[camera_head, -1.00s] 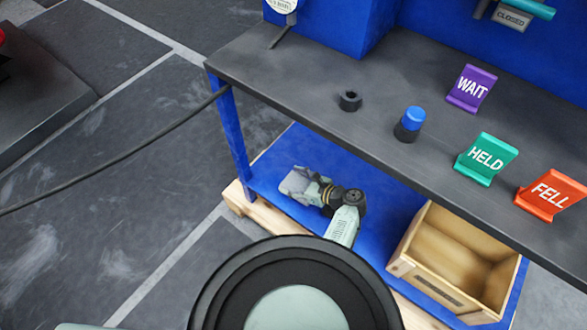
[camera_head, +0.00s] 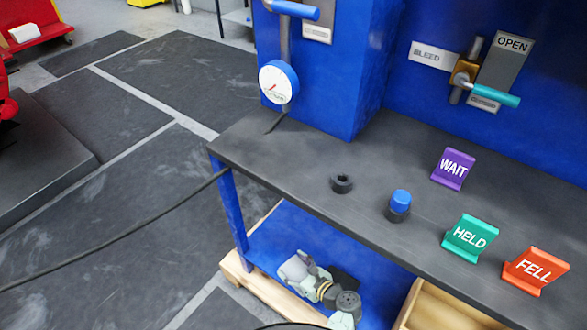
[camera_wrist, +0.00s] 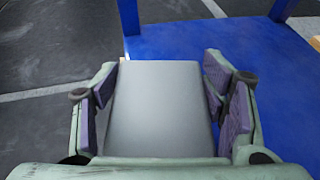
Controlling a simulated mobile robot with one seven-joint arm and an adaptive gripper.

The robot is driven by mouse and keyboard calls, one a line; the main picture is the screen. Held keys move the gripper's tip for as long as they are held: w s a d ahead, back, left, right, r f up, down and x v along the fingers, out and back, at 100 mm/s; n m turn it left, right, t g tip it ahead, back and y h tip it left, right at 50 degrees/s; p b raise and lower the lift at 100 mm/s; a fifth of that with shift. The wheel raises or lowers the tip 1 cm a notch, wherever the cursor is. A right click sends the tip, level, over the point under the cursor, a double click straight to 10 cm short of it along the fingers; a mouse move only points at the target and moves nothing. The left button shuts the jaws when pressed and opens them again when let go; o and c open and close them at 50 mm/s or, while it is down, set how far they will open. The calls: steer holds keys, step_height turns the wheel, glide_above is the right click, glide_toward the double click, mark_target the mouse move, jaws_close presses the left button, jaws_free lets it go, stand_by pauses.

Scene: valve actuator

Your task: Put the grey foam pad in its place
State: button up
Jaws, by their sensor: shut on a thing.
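The grey foam pad (camera_wrist: 160,92) fills the space between the two fingers of my gripper (camera_wrist: 162,108) in the wrist view. The purple-lined fingers stand on either side of it and my gripper is shut on it. In the head view my gripper (camera_head: 302,266) shows at the bottom centre, in front of the blue lower shelf (camera_head: 345,243) of the bench. A light grey patch at its end looks like the pad, but it is small there. Which spot is the pad's place cannot be told from these frames.
The dark bench top (camera_head: 290,160) bears a black ring (camera_head: 341,184), a blue-capped cylinder (camera_head: 400,203) and purple WAIT (camera_head: 453,168), green HELD (camera_head: 470,238) and orange FELL (camera_head: 536,270) signs. A wooden crate (camera_head: 440,308) stands lower right. A gauge (camera_head: 278,83) and valve handle (camera_head: 497,95) are behind.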

steer(key=w+r+m+t+h+b, duration=0.2)
steer(key=w+r+m+h, duration=0.1)
steer(key=w+r, duration=0.15)
steer(key=w+f+m+h, duration=0.1)
steer(key=w+f+m+t+h, duration=0.1)
steer(key=f+h, duration=0.1)
steer(key=w+f+m+h, duration=0.1)
steer(key=f+m, duration=0.1)
steer(key=shift+d+f+h, duration=0.25)
steer(key=shift+h, duration=0.05)
steer(key=shift+w+a+f+m+t+h, duration=0.1)
steer(key=shift+w+m+t+h, duration=0.25)
steer(key=shift+m+h, duration=0.35)
steer(key=shift+c, duration=0.2)
steer(key=shift+s, duration=0.1)
